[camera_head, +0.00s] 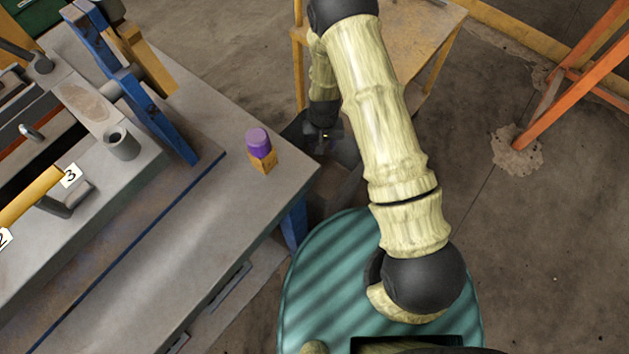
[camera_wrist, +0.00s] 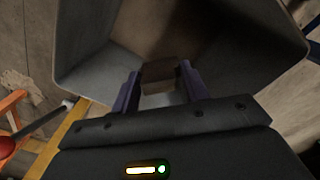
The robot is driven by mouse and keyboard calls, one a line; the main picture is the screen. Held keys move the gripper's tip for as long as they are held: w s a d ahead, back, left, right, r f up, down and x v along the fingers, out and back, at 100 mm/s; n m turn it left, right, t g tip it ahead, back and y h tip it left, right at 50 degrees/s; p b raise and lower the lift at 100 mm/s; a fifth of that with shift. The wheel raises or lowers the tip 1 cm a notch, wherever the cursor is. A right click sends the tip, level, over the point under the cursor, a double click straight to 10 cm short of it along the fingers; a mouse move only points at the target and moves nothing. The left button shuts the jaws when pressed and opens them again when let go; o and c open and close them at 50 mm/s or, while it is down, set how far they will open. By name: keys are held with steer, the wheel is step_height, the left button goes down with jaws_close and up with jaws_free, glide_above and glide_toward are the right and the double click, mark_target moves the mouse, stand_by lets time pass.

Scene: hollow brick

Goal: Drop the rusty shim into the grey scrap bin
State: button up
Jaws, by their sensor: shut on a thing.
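My gripper (camera_wrist: 160,84) is shut on the rusty shim (camera_wrist: 160,71), a small brown block held between the two dark fingertips in the wrist view. The grey scrap bin (camera_wrist: 96,76) opens beneath and around the fingertips in that view, with its sloping walls on both sides. The shim appears over the bin's opening; its height above the floor of the bin cannot be told. In the head view my gripper (camera_head: 324,139) is small and dark beside the workbench corner, over the dark bin (camera_head: 347,156). The shim cannot be made out there.
The grey workbench (camera_head: 225,205) fills the left, with a blue and grey fixture on it. A purple and orange block (camera_head: 260,150) stands near its right edge. A yellow-framed stand (camera_head: 410,40) is behind the arm. An orange frame (camera_head: 575,90) stands at right.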

steer(key=o, duration=1)
steer(key=shift+w, duration=0.1)
steer(key=shift+o, duration=0.3)
steer(key=shift+d, duration=0.15)
steer(key=shift+a+r, duration=0.2)
steer(key=shift+r, duration=0.1)
step_height(320, 180, up, 17)
steer(key=p, duration=0.3)
steer(key=shift+d+p, duration=0.25)
steer(key=shift+p, duration=0.15)
steer(key=shift+f, duration=0.1)
